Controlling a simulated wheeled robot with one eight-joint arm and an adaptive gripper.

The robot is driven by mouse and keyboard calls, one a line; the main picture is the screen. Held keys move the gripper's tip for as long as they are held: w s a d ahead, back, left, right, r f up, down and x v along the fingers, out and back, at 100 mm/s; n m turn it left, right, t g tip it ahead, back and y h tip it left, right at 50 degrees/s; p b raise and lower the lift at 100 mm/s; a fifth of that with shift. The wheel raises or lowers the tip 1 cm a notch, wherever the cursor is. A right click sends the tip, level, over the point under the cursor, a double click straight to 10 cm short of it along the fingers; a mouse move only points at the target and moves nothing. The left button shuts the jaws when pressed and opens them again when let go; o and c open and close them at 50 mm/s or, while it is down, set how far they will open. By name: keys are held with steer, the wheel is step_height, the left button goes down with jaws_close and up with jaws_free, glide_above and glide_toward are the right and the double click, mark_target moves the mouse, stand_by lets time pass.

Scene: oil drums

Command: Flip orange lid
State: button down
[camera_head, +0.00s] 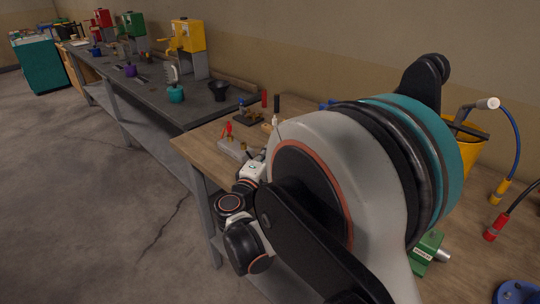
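I cannot make out an orange lid in this view. My own arm, with a large pale shoulder and dark links, fills the middle and right and covers much of the near wooden bench (204,150). Smaller black and white links of my arm fold down at the bench's left edge. My gripper's fingers cannot be made out, and whatever lies behind the arm is hidden. Part of a yellow container (468,150) shows behind the arm at the right.
A small fixture with red parts (229,132) stands on the wooden bench left of my arm. A long grey bench (135,90) holds yellow, green and red machines. Concrete floor at left is open.

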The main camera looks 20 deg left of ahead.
steer(key=c, duration=1.8)
jaws_free()
steer(key=shift+c, duration=0.2)
